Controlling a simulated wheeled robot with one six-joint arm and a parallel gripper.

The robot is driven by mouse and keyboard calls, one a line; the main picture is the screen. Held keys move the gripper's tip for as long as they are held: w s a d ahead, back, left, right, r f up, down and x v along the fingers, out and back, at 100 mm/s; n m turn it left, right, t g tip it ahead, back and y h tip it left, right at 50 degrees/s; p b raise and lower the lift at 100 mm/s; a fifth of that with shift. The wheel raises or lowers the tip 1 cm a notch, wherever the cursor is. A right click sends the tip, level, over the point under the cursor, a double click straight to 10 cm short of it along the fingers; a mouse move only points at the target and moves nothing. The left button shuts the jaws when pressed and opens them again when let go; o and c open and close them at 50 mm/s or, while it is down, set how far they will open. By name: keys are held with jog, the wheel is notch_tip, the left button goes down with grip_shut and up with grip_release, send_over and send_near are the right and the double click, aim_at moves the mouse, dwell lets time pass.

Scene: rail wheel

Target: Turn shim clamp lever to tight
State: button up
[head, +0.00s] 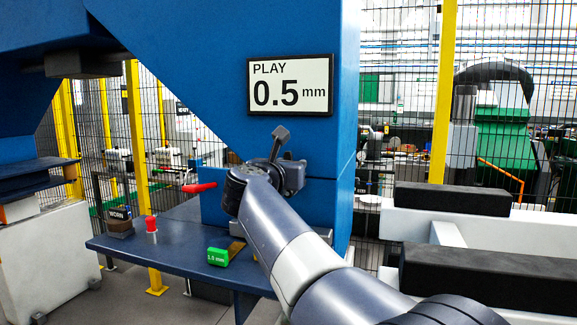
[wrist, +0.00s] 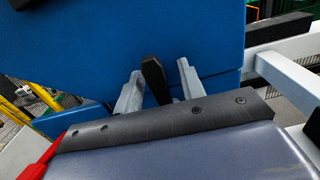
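A dark lever (head: 281,134) with a blocky end stands up in front of the blue machine column, just beyond my wrist. In the wrist view the dark lever (wrist: 153,78) shows between the two pale fingers of my gripper (wrist: 160,67), with a gap visible at the right finger. The gripper looks open around it; contact on the left side cannot be told. A red handle (head: 200,187) points left from the blue column, and it also shows at the lower left of the wrist view (wrist: 44,156). No label shows which is the clamp lever. My arm hides the lever's base.
A display (head: 290,85) on the column reads PLAY 0.5 mm. The blue shelf (head: 180,255) holds a green 1.0 mm block (head: 218,257), a red knob (head: 151,224) and a dark container marked WORN (head: 119,222). White beams with black pads (head: 452,198) stand at the right.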

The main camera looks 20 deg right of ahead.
jog(key=b+v, duration=0.1)
jog(key=v, duration=0.9)
jog(key=shift+s+a, duration=0.2)
jog(key=shift+s, duration=0.15)
jog(key=p+x, duration=0.1)
jog(key=x, duration=0.9)
jog(key=shift+w+d, duration=0.15)
jog(key=shift+w, duration=0.15)
jog(key=shift+w+r, duration=0.1)
